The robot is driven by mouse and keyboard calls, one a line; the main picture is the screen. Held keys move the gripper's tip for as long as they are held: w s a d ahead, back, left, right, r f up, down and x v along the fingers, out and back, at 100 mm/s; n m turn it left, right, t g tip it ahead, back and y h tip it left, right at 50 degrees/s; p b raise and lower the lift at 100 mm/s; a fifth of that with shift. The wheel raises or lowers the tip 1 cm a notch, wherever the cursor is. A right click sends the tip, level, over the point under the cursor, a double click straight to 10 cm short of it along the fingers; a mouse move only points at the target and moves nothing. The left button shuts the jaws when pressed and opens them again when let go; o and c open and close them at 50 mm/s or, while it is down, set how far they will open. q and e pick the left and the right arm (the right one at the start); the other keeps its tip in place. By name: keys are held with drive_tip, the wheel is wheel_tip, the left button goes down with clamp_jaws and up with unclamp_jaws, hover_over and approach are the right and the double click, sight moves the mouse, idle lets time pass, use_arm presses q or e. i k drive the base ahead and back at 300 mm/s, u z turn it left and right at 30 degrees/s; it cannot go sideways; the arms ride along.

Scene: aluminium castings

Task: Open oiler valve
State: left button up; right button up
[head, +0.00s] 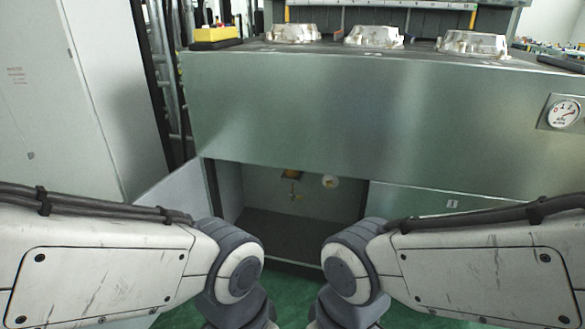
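A small brass-coloured fitting (294,191), which looks like the oiler valve, hangs inside the open lower compartment (285,228) of the green-grey machine. An amber part (291,174) sits just above it. It is too small to tell whether the valve is open or closed. My two arms come in from the left and right and bend downward in front of the compartment. Both grippers are below the picture's lower edge, so I cannot see their fingers. Neither visible arm link covers the fitting.
The compartment's door (172,190) stands open on the left. A closed panel (440,199) is on the right. A gauge (563,112) is on the machine front (380,115). Several castings (374,36) lie on top.

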sight(291, 194)
drive_tip(key=z, duration=0.5)
drive_tip(key=i, duration=1.1)
drive_tip(key=u, duration=0.6)
